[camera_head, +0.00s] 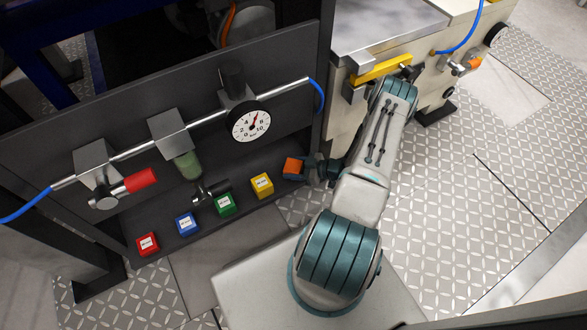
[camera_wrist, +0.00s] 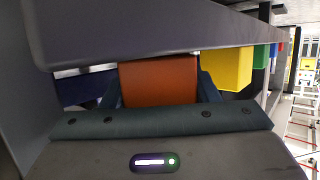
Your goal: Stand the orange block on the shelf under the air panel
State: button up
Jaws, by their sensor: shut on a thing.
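The orange block (camera_head: 293,167) is at the right end of the row of coloured blocks on the dark shelf (camera_head: 160,240) under the air panel (camera_head: 60,150). My gripper (camera_head: 304,170) reaches it from the right and is shut on it. In the wrist view the orange block (camera_wrist: 158,82) sits between the two fingers of my gripper (camera_wrist: 157,90), beside the yellow block (camera_wrist: 228,70) with a small gap. Whether the orange block's underside touches the shelf is hidden.
Red (camera_head: 148,244), blue (camera_head: 187,223), green (camera_head: 224,203) and yellow (camera_head: 262,185) blocks stand spaced along the shelf. A gauge (camera_head: 250,122), a red-handled valve (camera_head: 130,184) and a black-handled part (camera_head: 212,190) are on the panel. Open floor lies to the right.

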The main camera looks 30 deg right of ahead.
jog(key=shift+f, duration=0.15)
jog(key=o, duration=1.4)
jog(key=shift+s+d+r, duration=0.1)
jog(key=shift+r, duration=0.2)
jog(key=p+v, duration=0.3)
jog(key=v, duration=0.8)
jog(key=shift+s+d, duration=0.25)
jog(key=shift+d, duration=0.05)
